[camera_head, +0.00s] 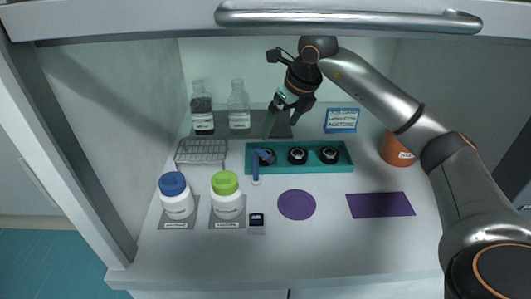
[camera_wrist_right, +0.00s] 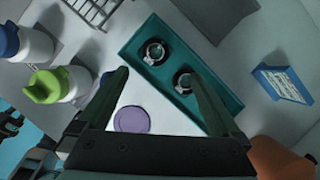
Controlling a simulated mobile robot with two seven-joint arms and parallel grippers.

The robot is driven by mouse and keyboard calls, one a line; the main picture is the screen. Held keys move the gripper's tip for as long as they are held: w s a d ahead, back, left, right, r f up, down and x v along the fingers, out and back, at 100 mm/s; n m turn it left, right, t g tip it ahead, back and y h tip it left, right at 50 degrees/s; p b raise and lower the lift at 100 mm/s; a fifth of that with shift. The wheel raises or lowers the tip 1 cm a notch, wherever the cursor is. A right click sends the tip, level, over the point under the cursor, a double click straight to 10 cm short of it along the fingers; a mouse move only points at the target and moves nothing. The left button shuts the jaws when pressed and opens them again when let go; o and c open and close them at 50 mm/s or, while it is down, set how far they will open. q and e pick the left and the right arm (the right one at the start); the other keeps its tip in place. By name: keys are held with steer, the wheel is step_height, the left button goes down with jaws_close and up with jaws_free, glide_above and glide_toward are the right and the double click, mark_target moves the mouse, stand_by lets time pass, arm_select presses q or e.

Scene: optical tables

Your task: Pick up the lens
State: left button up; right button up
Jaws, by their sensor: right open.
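My right gripper (camera_head: 281,122) is open and empty, above the back of the tray and apart from the pieces. It also shows in the right wrist view (camera_wrist_right: 158,78). My left gripper is not in view.
A blue-handled tool (camera_head: 257,168) stands at the tray's left end. Blue-capped (camera_head: 177,197) and green-capped (camera_head: 227,195) bottles, a wire rack (camera_head: 201,151), glass bottles (camera_head: 202,108), an orange container (camera_head: 396,150) and a blue-white box (camera_head: 341,120) stand around. A purple disc (camera_head: 296,204) lies in front.

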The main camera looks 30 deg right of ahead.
glide_toward(268, 149)
steer(key=f, duration=0.1)
steer(key=a+f, duration=0.1)
steer(key=shift+s+f, duration=0.1)
steer(key=shift+f, duration=0.3)
steer(key=x, duration=0.5)
steer(key=shift+a+f, duration=0.25)
steer(key=shift+a, duration=0.1)
steer(key=shift+r, duration=0.1)
steer(key=c, duration=1.4)
steer(key=shift+r, duration=0.15)
steer(key=shift+c, duration=0.2)
